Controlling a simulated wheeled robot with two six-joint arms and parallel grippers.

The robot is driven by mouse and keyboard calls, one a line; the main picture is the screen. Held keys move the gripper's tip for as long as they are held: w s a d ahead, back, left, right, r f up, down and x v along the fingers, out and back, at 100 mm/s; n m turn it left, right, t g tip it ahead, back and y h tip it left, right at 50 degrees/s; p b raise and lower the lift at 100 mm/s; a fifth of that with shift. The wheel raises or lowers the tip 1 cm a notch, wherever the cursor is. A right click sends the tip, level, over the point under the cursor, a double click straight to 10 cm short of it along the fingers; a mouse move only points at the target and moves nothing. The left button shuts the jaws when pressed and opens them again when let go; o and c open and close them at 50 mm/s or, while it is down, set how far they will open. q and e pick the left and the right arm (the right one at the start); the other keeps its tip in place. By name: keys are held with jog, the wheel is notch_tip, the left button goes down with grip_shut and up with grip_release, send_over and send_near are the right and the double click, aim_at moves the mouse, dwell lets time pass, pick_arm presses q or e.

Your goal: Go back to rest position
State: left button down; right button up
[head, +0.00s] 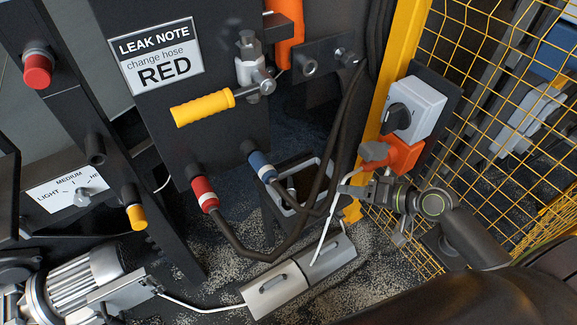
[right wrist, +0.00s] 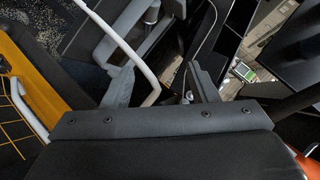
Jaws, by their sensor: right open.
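My right gripper (head: 352,188) is at the right of the head view, just below an orange part (head: 400,156) under the grey switch box (head: 414,108). Its jaws point left toward the hoses. In the right wrist view my right gripper (right wrist: 160,86) shows two separated fingers, open. A pale curved tube (right wrist: 130,50) passes near or between these fingers; I cannot tell whether it touches them. My left gripper is not in view.
A yellow post (head: 398,55) and yellow mesh fence (head: 495,110) stand close to my right arm. Dark hoses with red (head: 204,195) and blue (head: 262,166) couplings hang left of the gripper. A yellow-handled valve (head: 203,108) and a motor (head: 75,288) are farther left.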

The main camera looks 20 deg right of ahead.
dwell(0.5)
jog(key=s+f+g+h, duration=0.2)
jog(key=s+f, duration=0.3)
jog(key=f, duration=0.4)
jog(key=s+f+g+h, duration=0.2)
jog(key=s+f, duration=0.4)
jog(key=f, duration=0.3)
jog(key=s+a+f+n+g+h, duration=0.2)
jog(key=s+a+f+g+h, duration=0.15)
jog(key=s+f, duration=0.65)
pick_arm(q)
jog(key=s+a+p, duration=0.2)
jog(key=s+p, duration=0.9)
jog(key=p, duration=0.6)
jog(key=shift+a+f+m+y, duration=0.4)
pick_arm(e)
jog(key=s+d+n, duration=0.1)
jog(key=s+d, duration=0.2)
jog(key=s, duration=1)
jog(key=shift+s+d+r+g+h, duration=0.2)
jog(key=shift+s+r+g+h, duration=0.15)
jog(key=shift+r+g, duration=0.1)
